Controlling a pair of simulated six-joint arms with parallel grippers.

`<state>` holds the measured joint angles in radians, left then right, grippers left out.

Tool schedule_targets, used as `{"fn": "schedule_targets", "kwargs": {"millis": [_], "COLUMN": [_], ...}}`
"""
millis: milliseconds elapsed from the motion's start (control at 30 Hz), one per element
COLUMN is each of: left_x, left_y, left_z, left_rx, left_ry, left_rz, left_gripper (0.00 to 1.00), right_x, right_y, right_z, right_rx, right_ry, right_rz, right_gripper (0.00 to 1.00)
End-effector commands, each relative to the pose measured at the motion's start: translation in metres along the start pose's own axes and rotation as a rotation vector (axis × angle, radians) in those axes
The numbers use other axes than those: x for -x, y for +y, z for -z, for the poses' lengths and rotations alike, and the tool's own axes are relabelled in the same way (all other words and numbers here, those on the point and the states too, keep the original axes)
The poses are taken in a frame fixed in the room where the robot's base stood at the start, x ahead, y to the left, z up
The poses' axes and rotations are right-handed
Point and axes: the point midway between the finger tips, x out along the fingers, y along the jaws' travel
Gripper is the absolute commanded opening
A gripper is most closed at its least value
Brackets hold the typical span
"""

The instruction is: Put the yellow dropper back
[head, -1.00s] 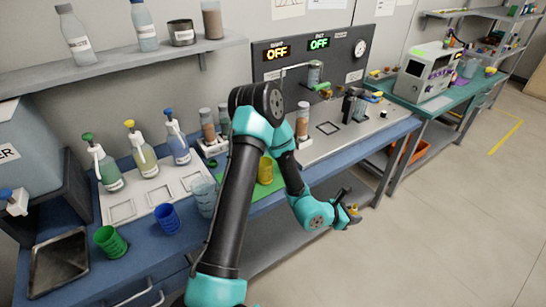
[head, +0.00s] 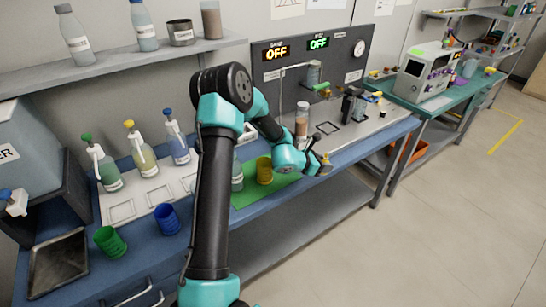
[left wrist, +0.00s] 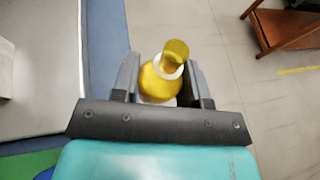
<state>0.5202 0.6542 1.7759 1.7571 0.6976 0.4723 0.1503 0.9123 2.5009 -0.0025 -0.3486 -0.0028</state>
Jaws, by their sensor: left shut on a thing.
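The yellow dropper (left wrist: 172,62), a yellow bulb with a white ring, is between the two fingers of my left gripper (left wrist: 163,85) in the left wrist view. The gripper is shut on it. In the head view my left gripper (head: 322,163) is by the bench's front edge, right of the yellow cup (head: 264,170). Only a small yellowish bit of the dropper (head: 326,170) shows there. My right gripper is not in view.
The cup and a clear container (head: 237,178) stand on a green mat (head: 245,198). A green cup (head: 110,241) and blue cup (head: 167,219) are nearby. My arm hides part of the bench.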

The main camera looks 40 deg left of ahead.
Motion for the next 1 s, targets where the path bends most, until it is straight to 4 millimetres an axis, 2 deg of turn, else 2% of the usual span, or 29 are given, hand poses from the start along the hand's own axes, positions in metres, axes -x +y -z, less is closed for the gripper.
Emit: {"fn": "schedule_targets", "kwargs": {"millis": [33,100,333,600,800,1000], "left_x": [0.007,0.018,0.053,0.096,0.124,0.139], "left_y": [0.017,0.037,0.097,0.158,0.191,0.206], "left_z": [-0.005,-0.009,-0.02,-0.007,0.0,0.003], "left_rx": [-0.004,0.001,0.017,0.053,0.075,0.086], "left_ry": [-0.002,-0.001,-0.001,0.001,0.002,0.001], "left_rz": [-0.01,-0.018,-0.054,-0.129,-0.178,-0.203], "left_gripper": [0.17,0.17,0.17,0.17,0.17,0.17], "right_x": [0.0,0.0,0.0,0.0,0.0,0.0], "right_y": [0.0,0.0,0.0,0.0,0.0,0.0], "right_z": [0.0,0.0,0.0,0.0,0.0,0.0], "right_rx": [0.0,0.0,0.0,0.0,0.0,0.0], "right_ry": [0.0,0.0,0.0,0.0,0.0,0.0], "right_rz": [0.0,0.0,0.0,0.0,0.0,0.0], "right_gripper": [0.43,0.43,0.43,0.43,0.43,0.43]}}
